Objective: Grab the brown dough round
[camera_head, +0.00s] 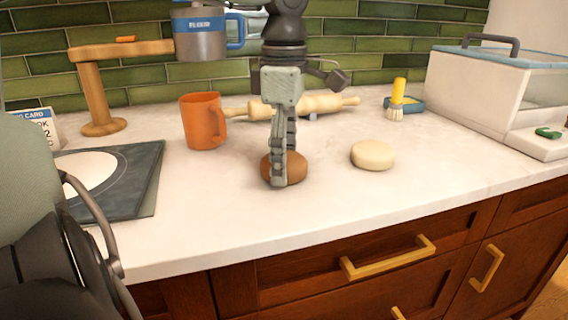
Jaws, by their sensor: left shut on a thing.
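The brown dough round (296,168) sits on the pale worktop near the middle of the head camera view. My left gripper (279,172) comes down from above with its fingers pointing down. It is shut on the brown dough round, and a finger covers part of the round's left side. I cannot tell whether the round is lifted off the worktop. A cream dough round (373,155) lies to the right, apart from the gripper. My right gripper is not in view.
An orange mug (198,122) stands left of the gripper, and a rolling pin (322,104) lies behind it. A dark board (140,180) with a white disc is at left. A brush (397,98) and a lidded bin (480,95) are at right. The worktop front is clear.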

